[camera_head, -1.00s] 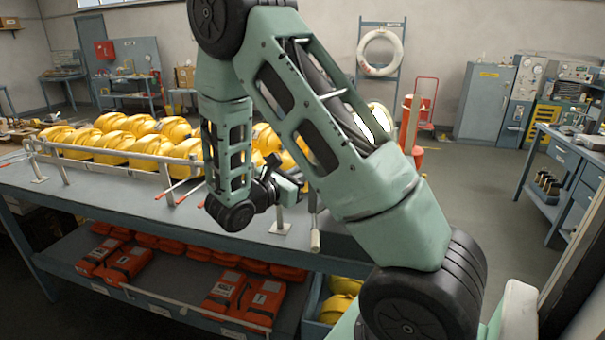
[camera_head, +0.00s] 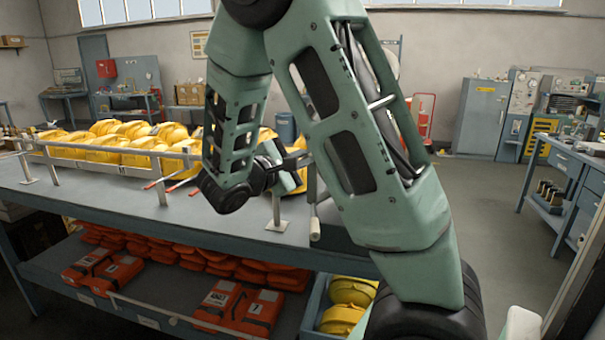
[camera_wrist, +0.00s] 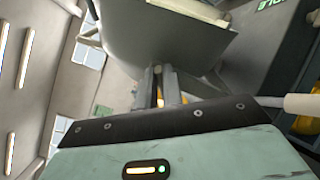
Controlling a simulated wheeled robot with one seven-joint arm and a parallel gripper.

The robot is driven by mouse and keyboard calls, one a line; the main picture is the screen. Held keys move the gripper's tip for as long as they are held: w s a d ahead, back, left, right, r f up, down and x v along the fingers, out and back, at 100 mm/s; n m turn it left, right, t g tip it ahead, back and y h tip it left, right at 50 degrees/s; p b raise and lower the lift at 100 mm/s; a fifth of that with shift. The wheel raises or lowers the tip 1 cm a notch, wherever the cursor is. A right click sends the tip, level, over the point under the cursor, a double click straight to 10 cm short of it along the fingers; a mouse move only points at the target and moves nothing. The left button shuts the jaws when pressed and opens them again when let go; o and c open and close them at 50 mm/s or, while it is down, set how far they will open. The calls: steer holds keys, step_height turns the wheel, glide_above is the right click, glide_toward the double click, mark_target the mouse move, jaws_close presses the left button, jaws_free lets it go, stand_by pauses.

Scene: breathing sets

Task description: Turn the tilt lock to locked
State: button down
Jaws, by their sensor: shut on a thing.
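My gripper (camera_head: 292,168) is at the right end of the bench rack, beside a thin upright post. In the wrist view its fingers (camera_wrist: 160,86) are close together and shut on a narrow part. I take this part to be the tilt lock, but the fingers hide most of it and its setting cannot be read. A pale round-ended handle (camera_head: 315,228) hangs just below and right of my gripper in the head view. A pale handle also shows at the right edge of the wrist view (camera_wrist: 303,103).
Yellow breathing sets (camera_head: 105,150) fill the railed rack on the blue-grey bench (camera_head: 110,205). Orange packs (camera_head: 235,305) lie on the shelf below, with yellow items in a bin (camera_head: 316,318) beside them. Open floor (camera_head: 480,225) lies to the right, before another bench (camera_head: 580,160).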

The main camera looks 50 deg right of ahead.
steer(key=m+b, duration=0.2)
steer(key=b, duration=0.1)
steer(key=m+b, duration=0.3)
steer(key=f+m+b, duration=0.1)
steer(key=m+b, duration=0.1)
steer(key=b, duration=0.2)
steer(key=shift+s+m, duration=0.15)
steer(key=shift+m, duration=0.15)
steer(key=shift+r, duration=0.1)
steer(key=c, duration=1.5)
jaws_free()
steer(key=shift+c, duration=0.2)
steer(key=shift+a, duration=0.1)
steer(key=w+a+b, duration=0.1)
steer(key=a+b, duration=0.1)
steer(key=a, duration=1.5)
steer(key=shift+w+a, duration=0.15)
steer(key=shift+w, duration=0.05)
